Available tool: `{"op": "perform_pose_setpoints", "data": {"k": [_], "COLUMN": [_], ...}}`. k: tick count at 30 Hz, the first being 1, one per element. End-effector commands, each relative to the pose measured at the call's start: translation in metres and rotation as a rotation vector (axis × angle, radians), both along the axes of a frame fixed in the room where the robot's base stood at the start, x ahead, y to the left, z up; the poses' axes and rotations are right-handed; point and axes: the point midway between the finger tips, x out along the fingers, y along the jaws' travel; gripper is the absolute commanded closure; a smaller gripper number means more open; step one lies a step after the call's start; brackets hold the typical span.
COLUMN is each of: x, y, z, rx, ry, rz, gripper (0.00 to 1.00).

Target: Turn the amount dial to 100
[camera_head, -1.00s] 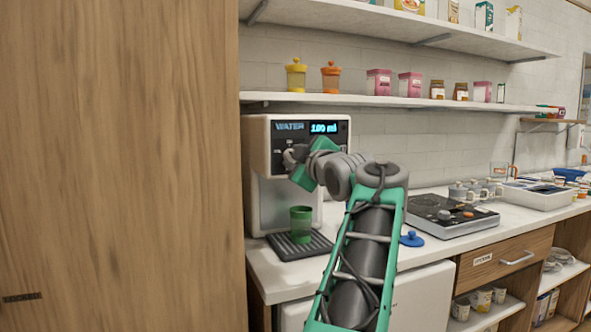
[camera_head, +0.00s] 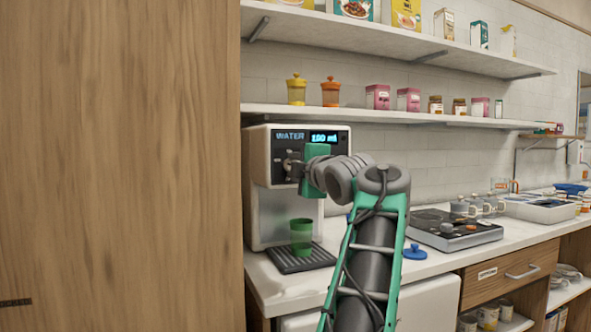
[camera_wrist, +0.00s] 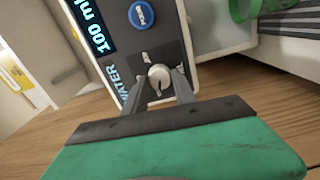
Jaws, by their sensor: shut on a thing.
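The white water dispenser (camera_head: 258,190) stands on the counter in the head view, with a dark front panel. Its lit display (camera_head: 324,137) reads 100 ml; the wrist view shows the same reading on the display (camera_wrist: 93,25). The amount dial (camera_wrist: 159,77) is a pale round knob on the panel. My gripper (camera_wrist: 160,90) is shut on the dial, with one finger on each side of it. In the head view my gripper (camera_head: 292,168) is at the panel and hides most of the dial.
A green cup (camera_head: 301,236) stands on the dark drip tray (camera_head: 290,262) below. A blue button (camera_wrist: 142,15) is beside the dial. A blue lid (camera_head: 414,252) and a hotplate (camera_head: 440,232) are on the counter to the right. Shelves with jars hang above.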

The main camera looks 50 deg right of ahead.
Motion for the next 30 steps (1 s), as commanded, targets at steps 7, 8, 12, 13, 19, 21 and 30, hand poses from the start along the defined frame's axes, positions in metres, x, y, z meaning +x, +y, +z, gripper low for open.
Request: {"op": "perform_pose_setpoints", "data": {"k": [7, 8, 12, 13, 19, 21, 30], "x": [0.000, 0.000, 0.000, 0.000, 0.000, 0.000, -0.020], "y": [0.000, 0.000, 0.000, 0.000, 0.000, 0.000, 0.011], "z": [0.001, 0.001, 0.001, 0.001, 0.000, 0.000, 0.001], "rx": [-0.004, -0.004, -0.004, -0.003, -0.002, -0.002, -0.004], "ry": [0.001, 0.001, 0.001, 0.001, 0.000, 0.001, 0.001], "rz": [0.000, 0.000, 0.000, 0.000, 0.000, 0.000, -0.004], "gripper": [1.00, 1.00, 0.61, 0.59, 0.46, 0.46, 0.46]}}
